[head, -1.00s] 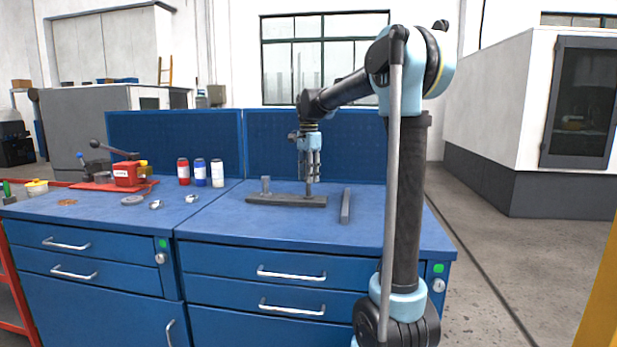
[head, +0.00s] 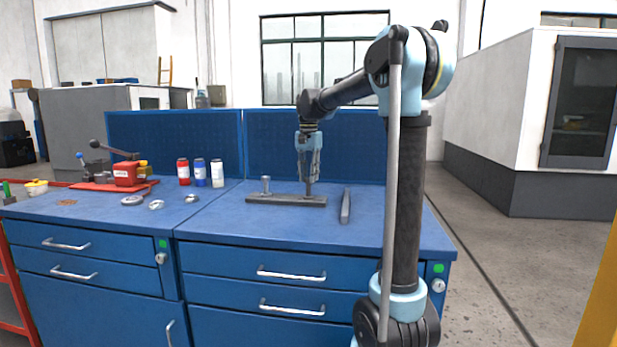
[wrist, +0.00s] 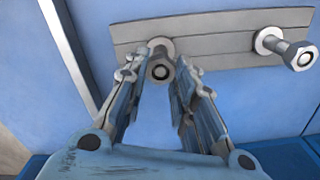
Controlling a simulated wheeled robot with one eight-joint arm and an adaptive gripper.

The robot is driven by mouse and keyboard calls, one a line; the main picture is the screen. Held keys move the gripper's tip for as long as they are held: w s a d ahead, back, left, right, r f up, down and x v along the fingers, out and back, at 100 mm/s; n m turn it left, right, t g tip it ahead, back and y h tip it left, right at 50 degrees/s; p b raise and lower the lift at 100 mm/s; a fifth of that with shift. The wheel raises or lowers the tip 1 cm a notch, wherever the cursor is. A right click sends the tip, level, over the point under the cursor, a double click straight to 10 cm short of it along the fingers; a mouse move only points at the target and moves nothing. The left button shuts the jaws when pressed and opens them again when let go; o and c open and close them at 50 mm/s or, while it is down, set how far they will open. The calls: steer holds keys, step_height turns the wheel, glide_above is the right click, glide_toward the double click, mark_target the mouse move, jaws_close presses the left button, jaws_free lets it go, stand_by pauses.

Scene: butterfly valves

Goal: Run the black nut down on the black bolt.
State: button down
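In the wrist view, a dark bolt with a hex nut (wrist: 160,69) around its top end stands on a grey plate (wrist: 212,38). A round washer-like ring shows at its base. My gripper (wrist: 160,73) is open, with one finger on each side of the nut and a visible gap to each. In the head view, my gripper (head: 309,178) points down over the right end of the plate (head: 262,199); the nut is too small to make out there. How far down its bolt the nut sits cannot be told.
A second, lighter bolt (wrist: 300,55) stands at the plate's other end, and shows in the head view (head: 266,184). A loose grey bar (head: 346,206) lies right of the plate. Bottles (head: 201,173) and a red vise-like tool (head: 126,174) stand left. The bench front is clear.

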steer(key=m, duration=1.1)
steer(key=shift+s+m, duration=0.15)
steer(key=shift+m, duration=0.25)
steer(key=m, duration=0.5)
steer(key=shift+m, duration=0.4)
steer(key=m, duration=0.6)
steer(key=shift+s, duration=0.1)
steer(key=c, duration=1.2)
jaws_free()
steer(key=shift+c, duration=0.2)
